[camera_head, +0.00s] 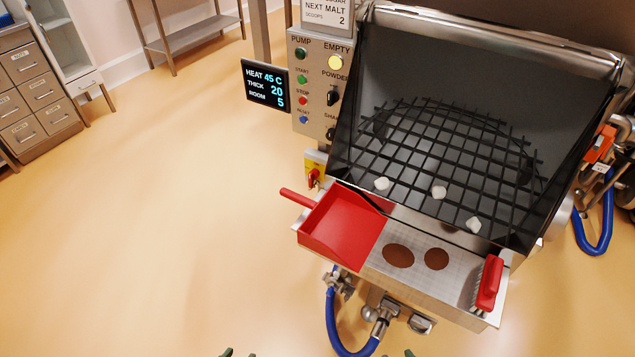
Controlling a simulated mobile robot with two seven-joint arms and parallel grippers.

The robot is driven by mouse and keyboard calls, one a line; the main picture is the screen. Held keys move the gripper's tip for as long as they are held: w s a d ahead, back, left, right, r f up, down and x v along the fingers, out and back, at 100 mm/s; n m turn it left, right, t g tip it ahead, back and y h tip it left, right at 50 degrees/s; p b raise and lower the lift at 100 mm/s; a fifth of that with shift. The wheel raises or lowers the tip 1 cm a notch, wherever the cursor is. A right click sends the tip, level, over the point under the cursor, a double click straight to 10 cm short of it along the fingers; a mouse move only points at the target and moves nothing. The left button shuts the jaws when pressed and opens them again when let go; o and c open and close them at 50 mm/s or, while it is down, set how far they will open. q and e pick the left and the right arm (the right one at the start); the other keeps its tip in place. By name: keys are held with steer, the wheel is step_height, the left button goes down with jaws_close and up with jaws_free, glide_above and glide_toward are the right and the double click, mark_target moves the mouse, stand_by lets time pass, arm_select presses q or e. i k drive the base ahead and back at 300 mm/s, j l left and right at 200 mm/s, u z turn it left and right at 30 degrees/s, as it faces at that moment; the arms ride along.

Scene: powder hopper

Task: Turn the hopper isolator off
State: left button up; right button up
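The hopper isolator (314,172) is a small yellow box with a red rotary handle. It sits below the control panel, left of the hopper and just above the red dustpan's handle. The red handle looks roughly upright, but it is too small to read its marking. The dark green tips of my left gripper (238,353) and my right gripper (398,354) barely show at the bottom edge. Both are far below the isolator and touch nothing that I can see. The rest of each gripper is out of frame.
The steel hopper (440,200) has a black grid with several white lumps. Its front shelf holds a red dustpan (340,228) and a red brush (489,284). The control panel (318,85) and display (266,85) stand above the isolator. A blue hose (340,335) hangs below. The left floor is clear.

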mark_target(314, 173)
steer(key=i+j+u, duration=0.4)
steer(key=j, duration=0.25)
steer(key=i+j+u, duration=0.3)
steer(key=u, duration=0.2)
steer(key=i+j+u, duration=0.25)
steer(key=u, duration=0.2)
steer(key=i+z, duration=0.15)
steer(key=i, duration=0.25)
steer(key=i+j+z, duration=0.2)
steer(key=i, duration=0.15)
steer(key=i+j+z, duration=0.15)
steer(key=i, duration=0.25)
steer(key=i+z, duration=0.2)
steer(key=z, duration=0.25)
steer(key=i+z, duration=0.2)
steer(key=z, duration=0.25)
steer(key=i+z, duration=0.15)
steer(key=z, duration=0.3)
